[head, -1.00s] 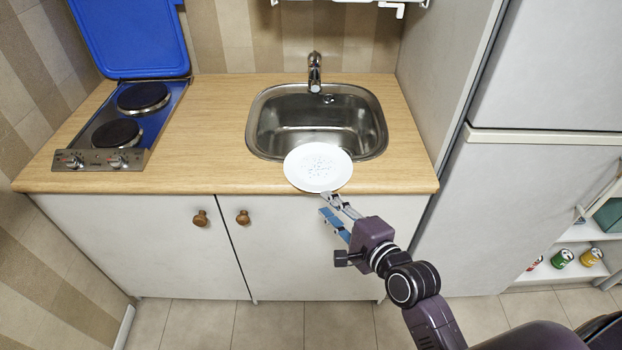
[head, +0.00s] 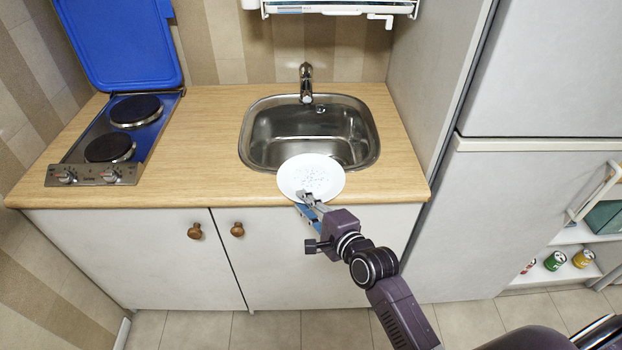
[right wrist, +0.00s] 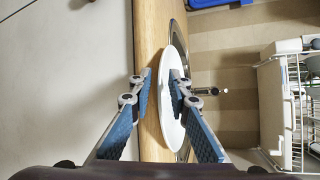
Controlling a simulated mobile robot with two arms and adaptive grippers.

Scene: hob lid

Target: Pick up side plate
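The side plate (head: 311,172) is white with small grey markings. In the head view it lies at the sink's front rim and over the worktop's front edge. In the right wrist view the plate (right wrist: 170,110) appears nearly edge-on. My right gripper (head: 306,201) is at the plate's near rim, its fingertips partly hidden there. In the right wrist view the right gripper (right wrist: 161,80) is open, with the plate's rim between its blue-padded fingers. A gap shows between the left-hand finger and the plate; contact on the other side is unclear. My left gripper is out of view.
The steel sink (head: 270,135) with a tap (head: 306,82) lies behind the plate. A hob (head: 110,143) with its blue lid (head: 120,45) raised is at the left. A tall grey fridge (head: 500,220) borders the right. The worktop (head: 200,160) between is clear.

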